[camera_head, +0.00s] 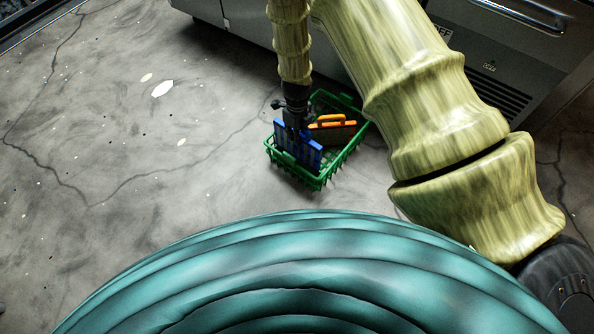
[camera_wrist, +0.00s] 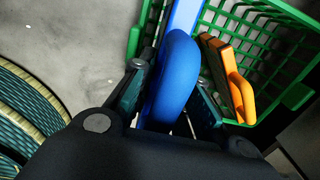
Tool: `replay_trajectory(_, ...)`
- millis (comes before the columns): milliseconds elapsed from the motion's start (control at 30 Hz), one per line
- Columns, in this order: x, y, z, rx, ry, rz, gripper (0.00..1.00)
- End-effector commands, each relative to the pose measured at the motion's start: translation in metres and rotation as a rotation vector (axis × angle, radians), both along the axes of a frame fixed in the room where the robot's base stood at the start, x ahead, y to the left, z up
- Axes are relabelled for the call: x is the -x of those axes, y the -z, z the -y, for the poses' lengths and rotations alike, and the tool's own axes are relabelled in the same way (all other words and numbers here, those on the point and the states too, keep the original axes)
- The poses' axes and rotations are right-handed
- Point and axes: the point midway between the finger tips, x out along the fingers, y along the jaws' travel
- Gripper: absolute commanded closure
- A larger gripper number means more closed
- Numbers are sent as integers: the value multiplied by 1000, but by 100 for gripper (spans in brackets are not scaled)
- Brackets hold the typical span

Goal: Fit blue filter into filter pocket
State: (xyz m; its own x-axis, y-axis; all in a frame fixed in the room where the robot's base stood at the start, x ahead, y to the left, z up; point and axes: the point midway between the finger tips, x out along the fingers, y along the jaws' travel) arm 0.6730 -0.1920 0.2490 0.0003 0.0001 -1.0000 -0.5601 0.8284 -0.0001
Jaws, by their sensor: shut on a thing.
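The blue filter (camera_head: 312,152) is a flat panel at the near left side of a green basket (camera_head: 322,179) on the floor. My gripper (camera_head: 296,128) reaches down from above and is shut on the blue filter. In the wrist view the blue filter (camera_wrist: 178,75) has a rounded handle, and my gripper's fingers (camera_wrist: 172,100) stand on both sides of it. The lower part of the filter and its contact with the basket are partly hidden. I cannot make out the filter pocket in either view.
An orange-framed filter with an orange handle (camera_head: 331,120) lies in the same basket, right of the blue one; it also shows in the wrist view (camera_wrist: 232,80). A grey metal appliance (camera_head: 490,60) stands at the back right. Cracked grey floor to the left is mostly clear.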

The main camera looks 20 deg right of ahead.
Motion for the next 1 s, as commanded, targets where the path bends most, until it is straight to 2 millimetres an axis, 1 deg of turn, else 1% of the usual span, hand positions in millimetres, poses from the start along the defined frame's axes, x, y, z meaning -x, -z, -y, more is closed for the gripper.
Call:
replay_trajectory(167, 0, 0, 0, 0, -1, 0, 100)
replay_trajectory(267, 0, 5, 0, 0, -1, 0, 100)
replay_trajectory(367, 1, 17, 0, -1, -1, -2, 100)
replay_trajectory(533, 1, 43, 0, -1, -2, -2, 100)
replay_trajectory(767, 0, 59, 0, 0, -2, 0, 100)
replay_trajectory(900, 1, 78, 0, 0, -3, -1, 100)
replay_trajectory(1000, 1, 88, 0, -1, -3, -2, 100)
